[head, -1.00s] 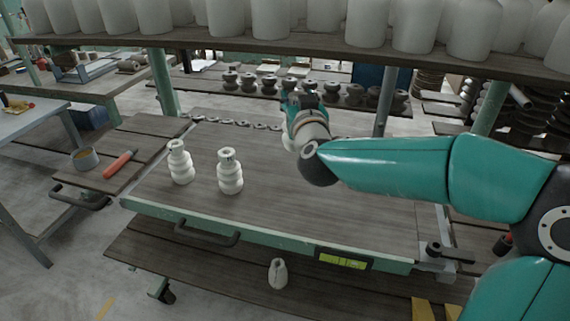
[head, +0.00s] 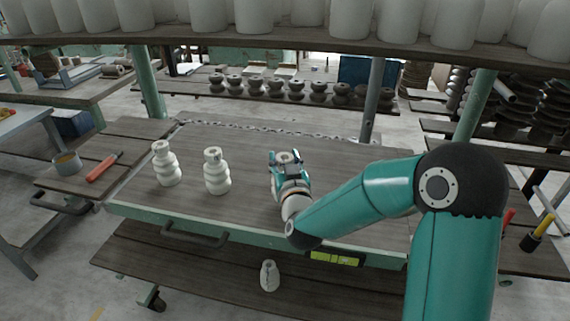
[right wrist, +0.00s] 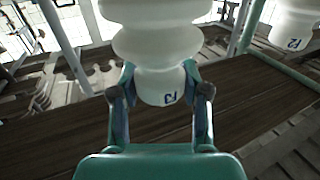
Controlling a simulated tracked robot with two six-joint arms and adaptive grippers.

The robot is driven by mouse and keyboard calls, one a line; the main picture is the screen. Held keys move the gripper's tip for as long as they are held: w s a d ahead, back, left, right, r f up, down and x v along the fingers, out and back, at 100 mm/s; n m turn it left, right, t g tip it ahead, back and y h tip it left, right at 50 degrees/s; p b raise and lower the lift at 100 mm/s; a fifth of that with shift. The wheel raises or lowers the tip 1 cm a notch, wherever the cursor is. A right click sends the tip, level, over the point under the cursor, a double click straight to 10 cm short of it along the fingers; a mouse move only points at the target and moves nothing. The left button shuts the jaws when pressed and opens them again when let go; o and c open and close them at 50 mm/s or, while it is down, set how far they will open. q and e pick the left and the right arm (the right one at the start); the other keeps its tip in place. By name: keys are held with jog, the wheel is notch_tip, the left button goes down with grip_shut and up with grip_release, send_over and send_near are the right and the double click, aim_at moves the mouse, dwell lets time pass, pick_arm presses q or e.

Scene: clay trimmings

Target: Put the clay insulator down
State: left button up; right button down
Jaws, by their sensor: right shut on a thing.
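My right gripper (head: 289,172) is over the right half of the wooden cart top (head: 350,170). It is shut on a white clay insulator, whose top end (head: 288,157) shows between the fingers. In the right wrist view the ribbed insulator (right wrist: 158,45) sits between both fingers (right wrist: 160,88), with a dark mark near its collar. I cannot tell whether its base touches the cart top. Two more white insulators stand upright to the left, one nearer (head: 216,172) and one farther left (head: 165,165). My left gripper is not in view.
A shelf of large white cylinders (head: 330,20) crosses above the cart. A green post (head: 150,80) and a grey post (head: 371,100) rise behind it. A white piece (head: 269,275) stands on the lower shelf. The cart top around the gripper is largely clear.

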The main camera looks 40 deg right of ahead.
jog(key=shift+f, duration=0.5)
jog(key=c, duration=1)
grip_release()
jog(key=shift+f, duration=0.15)
jog(key=o, duration=0.4)
jog(key=shift+o, duration=0.2)
jog(key=b+v, duration=1)
jog(key=v, duration=0.2)
